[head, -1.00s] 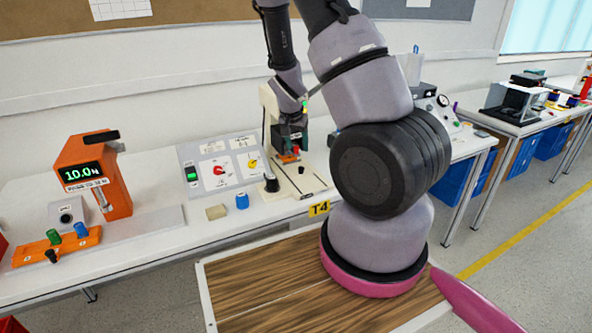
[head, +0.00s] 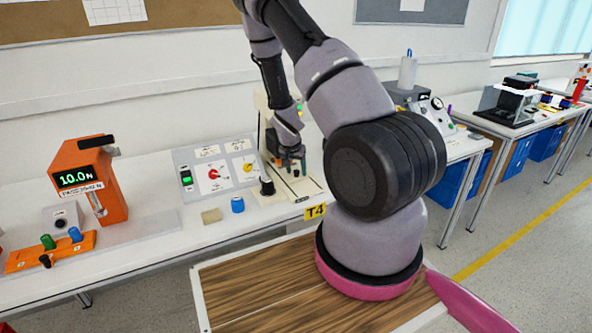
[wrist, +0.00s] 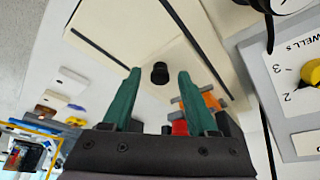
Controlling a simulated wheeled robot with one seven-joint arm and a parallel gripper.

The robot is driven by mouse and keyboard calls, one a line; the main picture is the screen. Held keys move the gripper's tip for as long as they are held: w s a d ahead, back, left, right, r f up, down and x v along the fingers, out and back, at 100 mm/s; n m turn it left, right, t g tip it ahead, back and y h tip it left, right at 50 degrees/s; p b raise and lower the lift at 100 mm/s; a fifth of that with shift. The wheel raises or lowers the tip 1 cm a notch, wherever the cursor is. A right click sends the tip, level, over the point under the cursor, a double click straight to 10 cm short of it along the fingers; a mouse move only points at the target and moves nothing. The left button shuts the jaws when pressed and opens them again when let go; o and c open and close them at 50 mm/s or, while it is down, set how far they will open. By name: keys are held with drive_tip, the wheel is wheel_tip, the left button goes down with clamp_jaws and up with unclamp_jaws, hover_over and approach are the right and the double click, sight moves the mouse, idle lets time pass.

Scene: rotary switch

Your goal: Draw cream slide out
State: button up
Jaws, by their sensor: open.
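The cream fixture (head: 297,192) stands on the bench, with a flat cream base and an upright column behind my gripper. In the wrist view its cream surface (wrist: 125,45) has dark slots along both sides and a small black knob (wrist: 160,73). I cannot clearly tell the slide's edges from the rest of the fixture. My gripper (head: 291,160) is over the fixture, pointing down. Its teal fingers (wrist: 160,78) are open, one on each side of the knob in the wrist view. Whether they are level with it is unclear.
An orange part (wrist: 210,101) and a red piece (wrist: 180,127) are close by the right finger. Left of the fixture are a black knob (head: 267,186), a switch panel (head: 215,168), a blue cap (head: 237,204) and a beige block (head: 211,216). An orange force gauge (head: 95,180) stands farther left.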

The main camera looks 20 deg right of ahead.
clamp_jaws()
idle(1.4)
